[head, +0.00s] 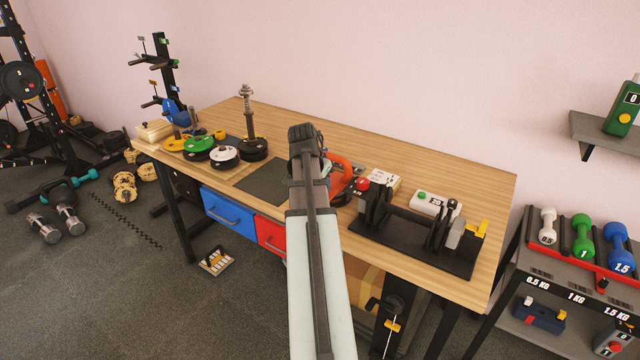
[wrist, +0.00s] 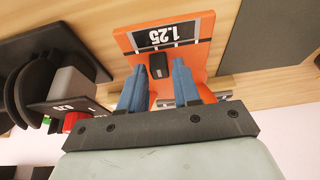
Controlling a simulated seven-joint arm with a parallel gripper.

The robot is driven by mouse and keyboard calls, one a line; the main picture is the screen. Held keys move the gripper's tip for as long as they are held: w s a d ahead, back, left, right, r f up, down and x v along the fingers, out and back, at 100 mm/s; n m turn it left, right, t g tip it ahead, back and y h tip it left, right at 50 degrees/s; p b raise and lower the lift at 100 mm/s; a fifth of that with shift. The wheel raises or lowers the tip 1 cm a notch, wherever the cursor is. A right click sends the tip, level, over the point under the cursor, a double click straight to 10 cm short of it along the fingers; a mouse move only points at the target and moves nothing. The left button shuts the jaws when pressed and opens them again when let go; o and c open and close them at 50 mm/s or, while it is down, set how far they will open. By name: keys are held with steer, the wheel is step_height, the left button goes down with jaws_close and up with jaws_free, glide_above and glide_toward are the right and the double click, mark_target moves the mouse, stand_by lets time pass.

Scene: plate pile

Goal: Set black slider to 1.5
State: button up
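The black slider (wrist: 158,66) sits on an orange device (wrist: 200,62) in the wrist view. The device's dark display (wrist: 168,34) reads 1.25, upside down in the picture. My gripper (wrist: 158,68) is open, with one blue finger on each side of the slider and a visible gap to both. Whether the fingertips are level with the slider in depth I cannot tell. In the head view the orange device (head: 341,172) shows on the table just right of my arm, which hides the slider and the fingers.
A dark mat (head: 262,181) and stacked weight plates (head: 224,154) lie to the left. A shelf with dumbbells (head: 583,240) is at the far right.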

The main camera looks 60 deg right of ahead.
jaws_close()
stand_by(0.3)
steer(key=shift+s, duration=1.35)
steer(key=shift+o, duration=1.6)
jaws_free()
